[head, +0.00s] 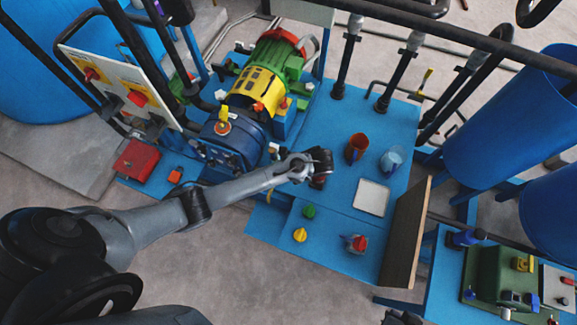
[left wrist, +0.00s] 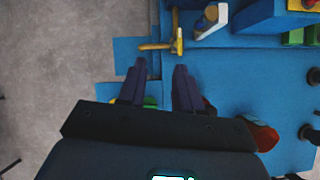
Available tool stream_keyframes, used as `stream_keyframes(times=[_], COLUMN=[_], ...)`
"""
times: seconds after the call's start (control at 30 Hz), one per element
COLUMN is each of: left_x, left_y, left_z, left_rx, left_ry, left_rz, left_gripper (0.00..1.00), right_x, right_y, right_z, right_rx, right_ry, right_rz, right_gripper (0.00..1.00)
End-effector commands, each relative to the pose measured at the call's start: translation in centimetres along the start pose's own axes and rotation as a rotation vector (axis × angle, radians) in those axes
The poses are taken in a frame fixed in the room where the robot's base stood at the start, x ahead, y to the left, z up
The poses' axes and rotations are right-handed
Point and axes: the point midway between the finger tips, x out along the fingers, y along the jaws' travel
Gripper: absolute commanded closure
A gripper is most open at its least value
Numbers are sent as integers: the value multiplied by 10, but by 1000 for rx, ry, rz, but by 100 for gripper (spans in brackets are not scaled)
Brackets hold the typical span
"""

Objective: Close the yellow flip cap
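A small yellow cap-like piece (head: 300,235) sits on the near left part of the blue platform (head: 330,229), just in front of a green one (head: 309,211). It is too small to tell whether its lid is up or down. My left gripper (head: 320,179) is above the platform, behind and right of the yellow piece, its fingers mostly hidden under the wrist. In the left wrist view its two fingers (left wrist: 160,68) are apart with nothing gripped. Green and yellow bits show low behind them. A dark shape (head: 401,318) at the bottom edge may be my right gripper; its fingers are unclear.
A red-topped piece (head: 358,243), an orange cup (head: 356,148), a pale blue cup (head: 391,160) and a white tray (head: 372,197) stand on the platform. A brown board (head: 405,234) rises at its right edge. A yellow-and-green motor (head: 262,82) and pipes stand behind.

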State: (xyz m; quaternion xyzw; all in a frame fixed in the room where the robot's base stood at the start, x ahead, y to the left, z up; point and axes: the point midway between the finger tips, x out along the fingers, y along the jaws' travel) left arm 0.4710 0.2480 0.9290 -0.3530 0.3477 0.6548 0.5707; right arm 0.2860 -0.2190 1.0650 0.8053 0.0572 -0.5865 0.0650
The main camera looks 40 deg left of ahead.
Motion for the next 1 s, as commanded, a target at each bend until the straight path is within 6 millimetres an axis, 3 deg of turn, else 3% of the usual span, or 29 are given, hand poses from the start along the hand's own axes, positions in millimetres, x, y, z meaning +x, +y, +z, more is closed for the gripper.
stream_keyframes(times=[0.43, 0.6, 0.73, 0.87, 1.0], left_x=[-4, -4, -4, -5, 5], left_y=[5, 5, 2, -12, -22], left_z=[-4, -3, -6, -22, -62], left_rx=[-23, -22, 10, 125, 417], left_ry=[23, 23, 36, 100, 205], left_rz=[-6, -6, -22, -114, -274], left_gripper=[66, 47, 47, 47, 47], right_x=[-3, -3, -3, -3, -3], right_y=[0, -1, -2, -2, -2], right_z=[-1, -1, -1, -1, -1], right_rx=[3, 6, 8, 9, 8], right_ry=[0, 1, 1, 1, 1], right_rz=[-2, -4, -5, -6, -6], right_gripper=[100, 100, 100, 100, 100])
